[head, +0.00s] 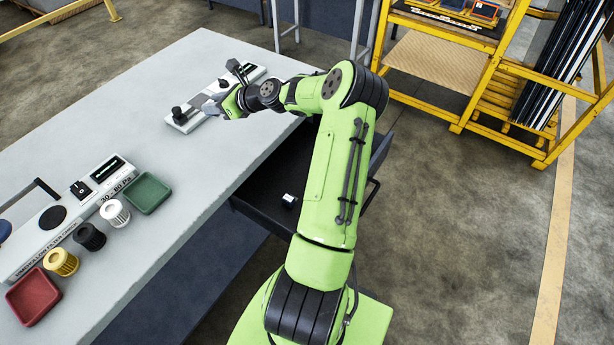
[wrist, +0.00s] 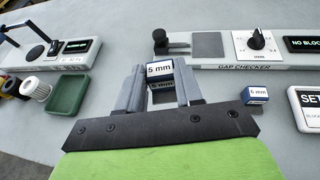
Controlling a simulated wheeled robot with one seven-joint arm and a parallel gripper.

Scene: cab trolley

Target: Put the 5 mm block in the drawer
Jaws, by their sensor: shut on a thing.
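The 5 mm block (wrist: 160,70), with a white label and blue edges, is held between the two grey fingers of my gripper (wrist: 160,90) in the wrist view. In the head view my gripper (head: 213,103) is over the far part of the table, beside the gap checker, and the held block is too small to make out there. The drawer (head: 258,190) is pulled out below the table edge, dark inside. A small white and dark block (head: 289,199) lies in it, its label unreadable. My arm hides part of the drawer.
The gap checker (wrist: 230,67) has a knob and a "NO BLOCK" display. Another small block (wrist: 255,94), its label seemingly 6 mm, sits on the table right of my gripper, near a "SET" sign (wrist: 307,105). A filter checker (head: 65,215), filters and green tray (head: 147,193) stand left.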

